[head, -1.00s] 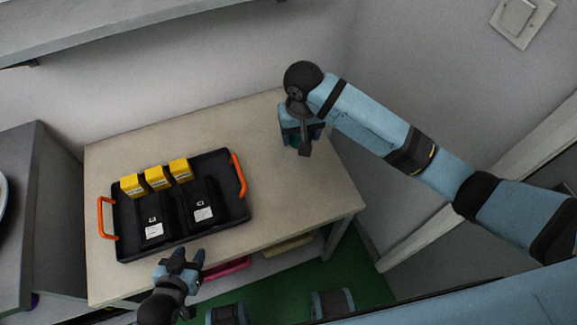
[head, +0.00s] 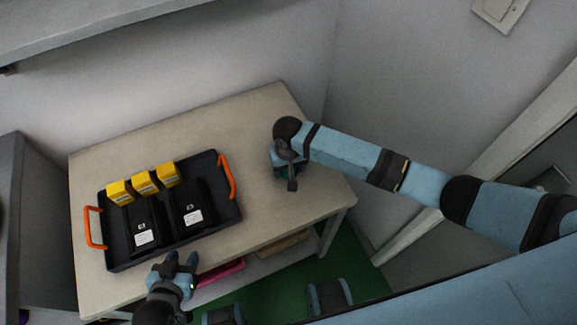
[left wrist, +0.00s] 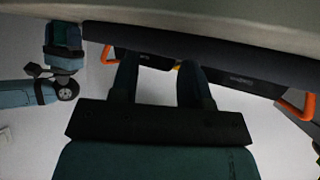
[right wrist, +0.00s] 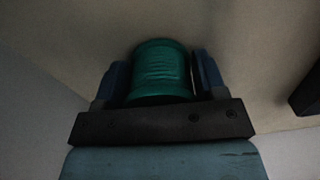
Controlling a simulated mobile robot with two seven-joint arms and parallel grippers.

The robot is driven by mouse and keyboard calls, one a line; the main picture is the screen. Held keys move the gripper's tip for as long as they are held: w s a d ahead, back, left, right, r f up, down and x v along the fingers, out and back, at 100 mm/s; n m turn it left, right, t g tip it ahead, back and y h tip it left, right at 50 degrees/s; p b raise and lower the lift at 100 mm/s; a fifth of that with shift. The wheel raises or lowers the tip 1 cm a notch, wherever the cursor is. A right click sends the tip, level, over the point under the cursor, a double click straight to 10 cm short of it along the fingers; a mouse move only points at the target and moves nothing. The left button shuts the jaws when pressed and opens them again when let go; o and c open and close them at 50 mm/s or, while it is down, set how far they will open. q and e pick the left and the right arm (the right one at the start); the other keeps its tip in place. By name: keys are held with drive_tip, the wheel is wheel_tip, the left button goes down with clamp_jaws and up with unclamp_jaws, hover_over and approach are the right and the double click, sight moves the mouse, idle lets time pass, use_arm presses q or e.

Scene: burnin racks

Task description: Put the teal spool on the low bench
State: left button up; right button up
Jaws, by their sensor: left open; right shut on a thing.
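The teal spool (right wrist: 160,72) shows in the right wrist view between the two fingers of my right gripper (right wrist: 162,85), which is shut on it. In the head view the right gripper (head: 288,172) is over the right part of the low bench (head: 262,215), and the spool is mostly hidden by it. I cannot tell whether the spool touches the bench top. My left gripper (head: 180,262) is open and empty at the bench's front edge, in front of the black tray; its fingers also show in the left wrist view (left wrist: 158,85).
A black tray (head: 232,214) with orange handles sits on the left of the bench, holding several yellow blocks (head: 144,183) and two black devices (head: 190,207). Bare bench top lies around the right gripper. A grey cabinet (head: 35,220) stands at the left, walls behind and right.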

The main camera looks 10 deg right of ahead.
drive_tip(key=shift+f, duration=0.1)
drive_tip(key=o, duration=1)
